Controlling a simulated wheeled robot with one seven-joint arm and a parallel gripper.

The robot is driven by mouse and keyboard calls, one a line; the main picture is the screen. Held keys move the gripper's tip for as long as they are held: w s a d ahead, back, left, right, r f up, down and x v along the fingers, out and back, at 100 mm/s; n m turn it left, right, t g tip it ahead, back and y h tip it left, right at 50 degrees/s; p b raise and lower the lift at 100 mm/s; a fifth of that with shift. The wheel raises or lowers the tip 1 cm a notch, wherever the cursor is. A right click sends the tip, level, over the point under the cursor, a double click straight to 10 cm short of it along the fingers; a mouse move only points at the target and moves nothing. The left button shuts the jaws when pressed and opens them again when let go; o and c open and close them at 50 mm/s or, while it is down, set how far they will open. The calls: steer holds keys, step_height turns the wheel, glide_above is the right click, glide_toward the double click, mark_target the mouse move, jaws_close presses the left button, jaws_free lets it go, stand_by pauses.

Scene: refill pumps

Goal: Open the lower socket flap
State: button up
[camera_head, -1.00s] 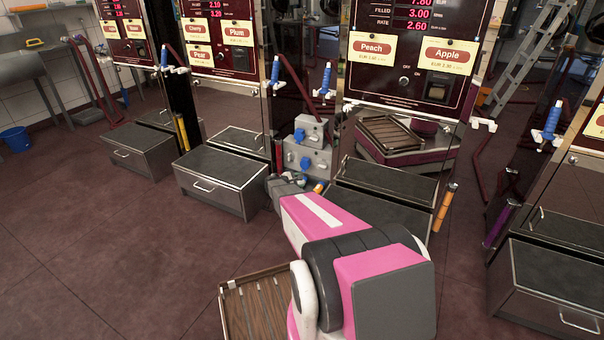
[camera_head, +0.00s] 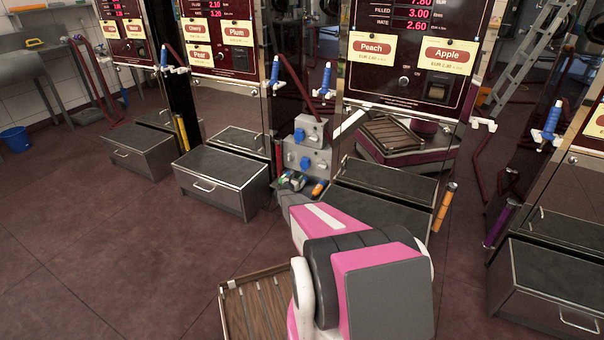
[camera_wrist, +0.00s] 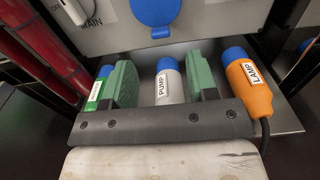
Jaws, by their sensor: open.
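The lower socket flap (camera_head: 304,163) is a blue cover on the front of the lower grey box; it looks closed. In the wrist view the blue flap (camera_wrist: 155,10) shows at the top edge, cut off above, with a small tab at its bottom. My gripper (camera_wrist: 162,78) is open, its two green pads apart, below and in front of the flap and not touching it. A white plug marked PUMP (camera_wrist: 168,88) lies between the pads in the picture; I cannot tell whether they touch it. The upper socket flap (camera_head: 299,135) is also blue.
A green plug (camera_wrist: 99,88) lies left of the pads and an orange LAMP plug (camera_wrist: 248,88) with a black cable lies right, on a grey shelf (camera_wrist: 285,118). Red pipes (camera_wrist: 42,50) stand at left. Steel drawer units (camera_head: 222,170) flank the boxes.

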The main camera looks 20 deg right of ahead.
mark_target(304, 166)
steer(key=x, duration=0.7)
jaws_close()
